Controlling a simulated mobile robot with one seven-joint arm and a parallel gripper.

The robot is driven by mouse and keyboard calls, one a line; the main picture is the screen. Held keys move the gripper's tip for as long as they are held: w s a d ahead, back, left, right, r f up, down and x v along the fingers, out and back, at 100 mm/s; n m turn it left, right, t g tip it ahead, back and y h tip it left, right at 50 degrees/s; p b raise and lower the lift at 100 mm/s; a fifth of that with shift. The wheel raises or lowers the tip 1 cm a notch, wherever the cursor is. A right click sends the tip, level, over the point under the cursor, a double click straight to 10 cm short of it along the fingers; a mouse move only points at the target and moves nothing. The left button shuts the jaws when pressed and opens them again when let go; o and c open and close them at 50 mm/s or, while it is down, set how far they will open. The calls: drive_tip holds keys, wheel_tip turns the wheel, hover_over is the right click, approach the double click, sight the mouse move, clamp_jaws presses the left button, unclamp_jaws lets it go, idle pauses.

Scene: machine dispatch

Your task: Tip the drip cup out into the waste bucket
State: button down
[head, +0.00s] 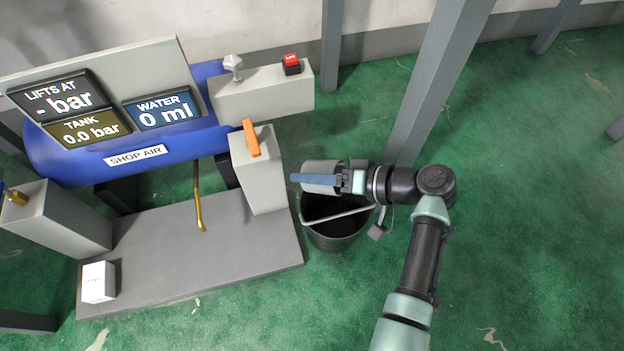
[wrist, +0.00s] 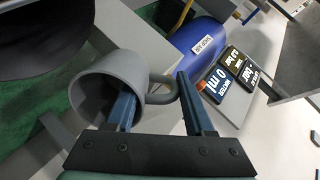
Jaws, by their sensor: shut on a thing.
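The grey drip cup (head: 320,166) is held above the black waste bucket (head: 336,241). In the wrist view the cup (wrist: 88,72) lies tilted on its side, its mouth toward the lower left. My gripper (head: 318,179) is shut on the cup. In the wrist view one blue finger of my gripper (wrist: 158,100) shows at the cup's mouth and the other is beyond its handle. No liquid is visible in or leaving the cup. The bucket's inside is too dark to read.
A grey block with an orange lever (head: 252,138) is close beside the bucket. A grey post (head: 430,90) rises behind. Green floor is clear at right.

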drive_tip(key=shift+d+r+h+p, duration=0.1)
drive_tip(key=shift+r+h+p, duration=0.3)
drive_tip(key=shift+p, duration=0.4)
drive_tip(key=shift+d+g+h+p, duration=0.15)
drive_tip(key=shift+g+h+p, duration=0.25)
drive_tip(key=shift+h+p, duration=0.45)
drive_tip(key=h+p, duration=0.2)
drive_tip(key=g+h+p, duration=0.1)
drive_tip(key=shift+s+d+r+h, duration=0.15)
drive_tip(key=shift+d+h, duration=0.15)
drive_tip(key=shift+h, duration=0.05)
drive_tip(key=h+p, duration=0.1)
drive_tip(key=p, duration=0.1)
drive_tip(key=g+h+p, duration=0.1)
drive_tip(key=h+p, duration=0.1)
drive_tip(key=shift+a+f+h, duration=0.15)
drive_tip(key=shift+f+h, duration=0.15)
drive_tip(key=shift+f, duration=0.1)
drive_tip(key=shift+f+g+h+p, duration=0.3)
drive_tip(key=shift+h+p, duration=0.3)
drive_tip(key=shift+h, duration=0.3)
drive_tip(key=shift+f+h, duration=0.3)
drive_tip(key=shift+h, duration=0.4)
